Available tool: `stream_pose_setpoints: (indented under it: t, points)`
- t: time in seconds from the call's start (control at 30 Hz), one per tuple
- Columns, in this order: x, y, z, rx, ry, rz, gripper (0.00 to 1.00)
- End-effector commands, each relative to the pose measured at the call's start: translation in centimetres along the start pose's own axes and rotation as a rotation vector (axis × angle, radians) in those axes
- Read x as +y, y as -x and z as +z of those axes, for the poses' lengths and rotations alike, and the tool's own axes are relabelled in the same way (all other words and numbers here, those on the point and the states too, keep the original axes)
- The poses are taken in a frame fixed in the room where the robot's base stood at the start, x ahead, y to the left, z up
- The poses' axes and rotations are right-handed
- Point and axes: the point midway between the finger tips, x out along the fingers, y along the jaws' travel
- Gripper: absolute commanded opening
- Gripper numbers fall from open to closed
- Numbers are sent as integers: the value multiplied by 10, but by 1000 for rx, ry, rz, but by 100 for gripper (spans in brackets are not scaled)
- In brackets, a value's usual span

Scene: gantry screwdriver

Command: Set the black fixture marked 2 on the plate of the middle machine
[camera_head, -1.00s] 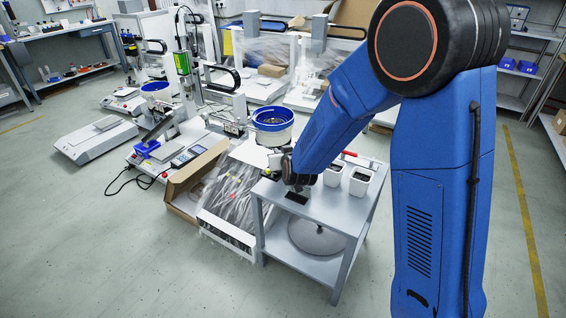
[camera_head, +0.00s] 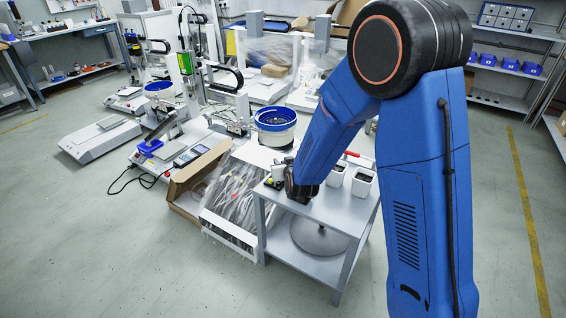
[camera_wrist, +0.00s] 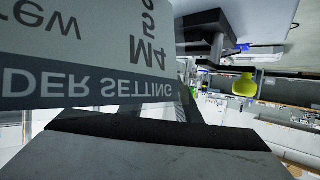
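My gripper (camera_head: 301,190) is low over the grey cart top in the head view, seen from behind. Its fingers are hidden, so I cannot tell whether it is open, shut or holding anything. No fixture marked 2 can be made out. A small dark item (camera_head: 273,183) shows at the gripper's left on the cart, its marking unreadable. In the wrist view a large card with upside-down lettering (camera_wrist: 85,85) fills the upper left, very close. A screwdriver machine with a green driver (camera_head: 185,62) stands at the left; I cannot tell which machine is the middle one.
The grey cart (camera_head: 330,213) carries two white bins (camera_head: 338,172) (camera_head: 362,181) right of my gripper. A blue-rimmed bowl feeder (camera_head: 275,122) stands behind it. An open cardboard box (camera_head: 185,187) and a plastic-covered box (camera_head: 230,195) lie left of the cart. Floor at the front left is clear.

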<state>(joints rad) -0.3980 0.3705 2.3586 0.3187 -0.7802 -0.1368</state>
Motion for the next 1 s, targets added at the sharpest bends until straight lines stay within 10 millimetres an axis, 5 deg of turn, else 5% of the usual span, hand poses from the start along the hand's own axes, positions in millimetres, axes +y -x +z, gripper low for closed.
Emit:
stream_pose_setpoints:
  t: [0.43,1.0]
  points:
    - [0,8,-3,1,-1,0,30]
    - [0,97,-3,1,0,-1,30]
